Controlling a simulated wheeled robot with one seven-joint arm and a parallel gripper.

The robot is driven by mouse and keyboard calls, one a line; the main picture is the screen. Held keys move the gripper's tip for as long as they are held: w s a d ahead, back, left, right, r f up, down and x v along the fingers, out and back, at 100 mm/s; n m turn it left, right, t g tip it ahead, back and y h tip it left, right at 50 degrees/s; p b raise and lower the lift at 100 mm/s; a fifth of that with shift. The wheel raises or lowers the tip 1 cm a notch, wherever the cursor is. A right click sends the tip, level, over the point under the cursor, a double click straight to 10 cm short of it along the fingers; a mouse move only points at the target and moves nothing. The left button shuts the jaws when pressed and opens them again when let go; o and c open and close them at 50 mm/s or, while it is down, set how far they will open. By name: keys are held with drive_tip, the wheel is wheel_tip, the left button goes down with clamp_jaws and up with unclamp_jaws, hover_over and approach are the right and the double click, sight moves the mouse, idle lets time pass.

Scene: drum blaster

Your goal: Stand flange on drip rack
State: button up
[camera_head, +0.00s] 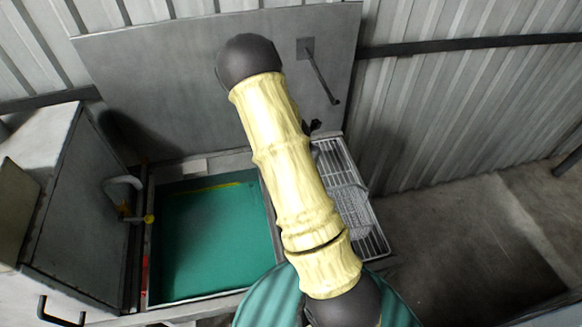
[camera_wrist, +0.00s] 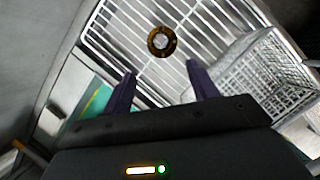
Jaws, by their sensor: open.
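In the wrist view a brown, ring-shaped flange (camera_wrist: 162,42) with a pale centre rests on the white wire drip rack (camera_wrist: 112,20). My gripper (camera_wrist: 158,80) is open, its two dark fingers apart and pointing toward the rack. The flange lies beyond the fingertips, roughly between them in the picture, and the fingers do not hold it. In the head view the drip rack (camera_head: 378,240) shows to the right of my arm. My arm hides part of the rack there, and the flange and the fingers cannot be made out.
A wire basket (camera_wrist: 262,78) sits on the right part of the rack. A basin with a green bottom (camera_head: 210,240) lies left of the rack. A grey cabinet (camera_head: 75,215) stands at the far left. A grey panel (camera_head: 160,80) rises behind. Open floor (camera_head: 480,240) is at right.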

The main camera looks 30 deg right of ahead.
drive_tip(key=s+a+r+m+y, duration=0.3)
drive_tip(key=s+a+r+m, duration=1.3)
drive_tip(key=m, duration=0.9)
drive_tip(key=a+r, duration=0.3)
drive_tip(key=shift+s+m, duration=0.3)
wheel_tip(320, 180, down, 4)
drive_tip(key=b, duration=0.3)
drive_tip(key=shift+r+b, duration=0.15)
drive_tip(key=shift+b, duration=0.25)
